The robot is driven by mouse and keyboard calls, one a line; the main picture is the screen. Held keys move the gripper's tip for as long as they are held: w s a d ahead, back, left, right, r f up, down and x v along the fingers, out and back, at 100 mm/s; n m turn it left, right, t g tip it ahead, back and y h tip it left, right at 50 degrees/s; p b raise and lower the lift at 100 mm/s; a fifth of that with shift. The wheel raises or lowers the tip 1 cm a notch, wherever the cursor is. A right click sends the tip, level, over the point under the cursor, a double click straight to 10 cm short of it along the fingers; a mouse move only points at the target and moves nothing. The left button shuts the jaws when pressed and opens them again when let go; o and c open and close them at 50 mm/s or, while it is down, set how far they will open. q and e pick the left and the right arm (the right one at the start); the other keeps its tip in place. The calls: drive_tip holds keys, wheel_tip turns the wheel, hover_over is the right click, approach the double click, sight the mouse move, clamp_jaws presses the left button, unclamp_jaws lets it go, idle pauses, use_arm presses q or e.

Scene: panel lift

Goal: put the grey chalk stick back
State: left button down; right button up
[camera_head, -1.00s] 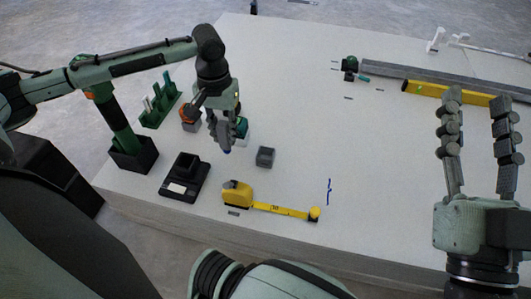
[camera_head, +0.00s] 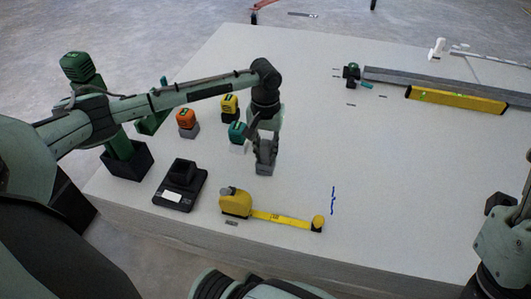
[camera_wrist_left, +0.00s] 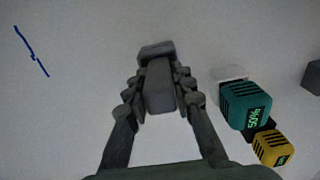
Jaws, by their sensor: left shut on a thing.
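The grey chalk stick (camera_wrist_left: 160,88) is between the fingers of my left gripper (camera_wrist_left: 158,85) in the left wrist view. Its far end meets a wider grey block, the small holder (camera_wrist_left: 156,49); I cannot tell how deep it sits. In the head view my left gripper (camera_head: 265,158) is shut and points down at the holder (camera_head: 265,169) on the pale panel (camera_head: 400,180). The fingers hide most of the stick there. My right gripper (camera_head: 512,195) is only partly in view at the right edge.
Teal (camera_head: 238,133), yellow (camera_head: 229,106) and orange (camera_head: 186,119) batteries stand near the left gripper. A black charger (camera_head: 180,188) and a yellow tape measure (camera_head: 236,203) lie nearer. A blue line (camera_head: 333,200) marks the panel. A yellow level (camera_head: 455,100) lies far right.

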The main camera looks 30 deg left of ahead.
use_arm(q)
drive_tip(key=c, duration=1.3)
unclamp_jaws()
drive_tip(key=shift+f, duration=0.15)
